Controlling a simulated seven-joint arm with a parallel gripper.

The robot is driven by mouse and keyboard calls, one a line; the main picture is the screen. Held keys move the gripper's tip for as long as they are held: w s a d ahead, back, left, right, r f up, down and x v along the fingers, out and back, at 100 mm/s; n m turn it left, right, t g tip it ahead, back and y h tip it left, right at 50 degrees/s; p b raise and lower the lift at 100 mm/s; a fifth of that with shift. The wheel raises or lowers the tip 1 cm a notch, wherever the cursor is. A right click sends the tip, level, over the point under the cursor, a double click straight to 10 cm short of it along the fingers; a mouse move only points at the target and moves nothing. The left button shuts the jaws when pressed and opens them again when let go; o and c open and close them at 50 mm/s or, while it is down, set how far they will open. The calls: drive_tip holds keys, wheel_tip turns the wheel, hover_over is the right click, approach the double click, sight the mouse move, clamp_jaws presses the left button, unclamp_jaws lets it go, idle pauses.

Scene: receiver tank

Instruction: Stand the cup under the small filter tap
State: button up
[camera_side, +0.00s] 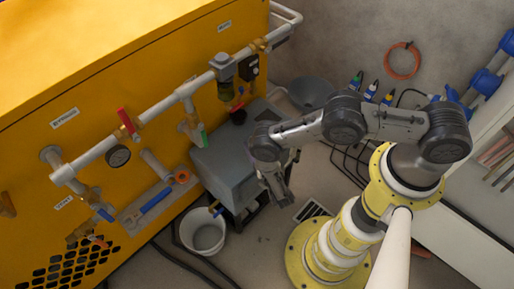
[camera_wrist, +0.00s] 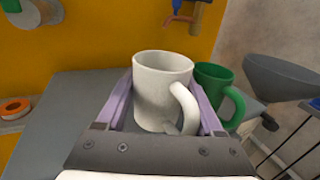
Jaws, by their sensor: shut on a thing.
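My gripper (camera_wrist: 163,92) is shut on a white cup (camera_wrist: 160,75), one purple finger on each side. The cup is upright with its handle toward the lower right. A green cup (camera_wrist: 218,90) stands just behind and right of it, partly hidden. In the side view a filter unit (camera_side: 224,70) hangs on the white pipe over a grey box (camera_side: 232,160). My arm hides the cups there.
The grey box top also shows in the wrist view (camera_wrist: 75,100), with bare room left of the cup. A grey funnel (camera_wrist: 285,78) stands at the right. A white bucket (camera_side: 203,234) is on the floor. Valves and pipes jut from the yellow cabinet (camera_side: 110,70).

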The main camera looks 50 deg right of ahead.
drive_tip(key=shift+w+f, duration=0.2)
drive_tip(key=shift+w, duration=2.05)
drive_tip(key=shift+w+f, duration=0.25)
drive_tip(key=shift+w, duration=1.95)
drive_tip(key=shift+w+f, duration=0.2)
drive_tip(key=shift+w, duration=2.05)
drive_tip(key=shift+f, duration=0.35)
drive_tip(key=o, duration=1.4)
drive_tip(key=v, duration=1.3)
drive_tip(key=shift+s+a, duration=0.15)
drive_tip(key=shift+s, duration=0.2)
drive_tip(key=shift+s+a, duration=0.1)
drive_tip(key=shift+v, duration=4.15)
